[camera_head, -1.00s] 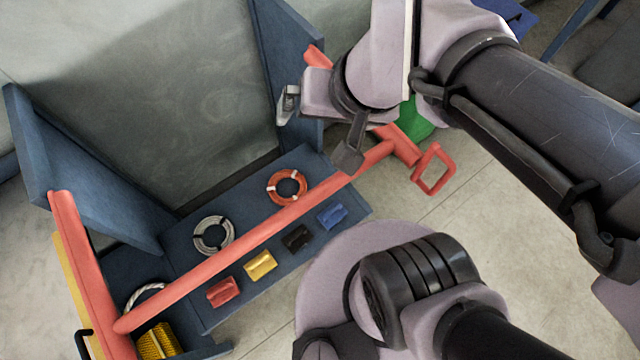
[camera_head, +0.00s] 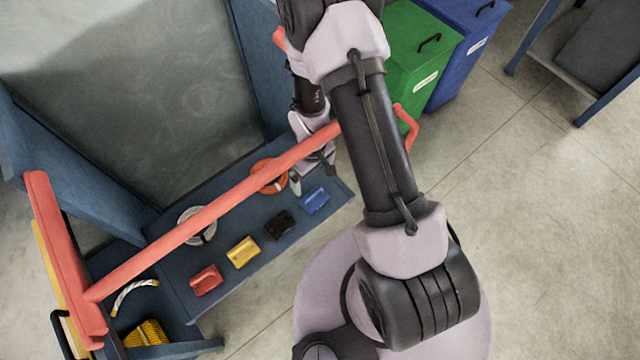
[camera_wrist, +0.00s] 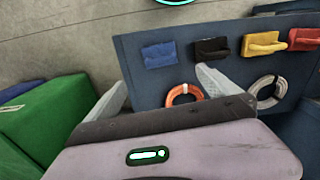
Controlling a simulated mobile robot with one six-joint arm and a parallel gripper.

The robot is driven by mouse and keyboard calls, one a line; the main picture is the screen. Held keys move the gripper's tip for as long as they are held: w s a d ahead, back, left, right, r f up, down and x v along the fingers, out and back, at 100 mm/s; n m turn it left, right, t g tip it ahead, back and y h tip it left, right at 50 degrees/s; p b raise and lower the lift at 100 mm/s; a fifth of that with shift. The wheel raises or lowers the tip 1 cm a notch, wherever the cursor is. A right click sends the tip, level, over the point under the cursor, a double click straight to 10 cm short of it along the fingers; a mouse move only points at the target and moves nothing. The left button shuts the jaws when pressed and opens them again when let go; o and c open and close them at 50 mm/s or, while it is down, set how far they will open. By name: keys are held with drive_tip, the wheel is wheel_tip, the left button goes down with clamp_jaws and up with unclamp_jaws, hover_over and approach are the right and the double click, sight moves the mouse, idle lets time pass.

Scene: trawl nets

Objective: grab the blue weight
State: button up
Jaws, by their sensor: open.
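The blue weight (camera_head: 315,201) lies on the blue shelf near its right end, at the end of a row with the black, yellow and red weights. In the wrist view the blue weight (camera_wrist: 159,55) lies beyond my gripper, between the lines of its two fingers. My gripper (camera_head: 311,178) is above the shelf, close to the blue weight and partly hidden by my arm and the red bar. In the wrist view my gripper (camera_wrist: 160,88) has its fingers spread wide with nothing between them.
A red bar (camera_head: 200,220) runs across above the shelf (camera_head: 180,290). The black (camera_head: 279,224), yellow (camera_head: 243,252) and red weights (camera_head: 206,280) line the front edge. An orange coil (camera_head: 268,177) and a grey coil (camera_head: 196,226) lie behind. Green (camera_head: 405,60) and blue bins (camera_head: 462,40) stand at right.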

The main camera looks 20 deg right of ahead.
sight(314, 195)
drive_tip(key=f+b, duration=0.1)
drive_tip(key=f, duration=0.3)
drive_tip(key=f+b, duration=0.2)
drive_tip(key=f, duration=0.2)
drive_tip(key=w+f+b, duration=0.1)
drive_tip(key=f+b, duration=0.1)
drive_tip(key=f, duration=0.2)
drive_tip(key=shift+a+f, duration=0.2)
drive_tip(key=f+b, duration=0.2)
drive_tip(key=f, duration=0.1)
drive_tip(key=f+b, duration=0.1)
drive_tip(key=f, duration=0.1)
drive_tip(key=shift+s+d+f+b, duration=0.1)
drive_tip(key=shift+s+d+b, duration=0.15)
drive_tip(key=shift+b, duration=0.1)
drive_tip(key=shift+a, duration=0.1)
drive_tip(key=shift+r, duration=0.2)
drive_tip(key=c, duration=2)
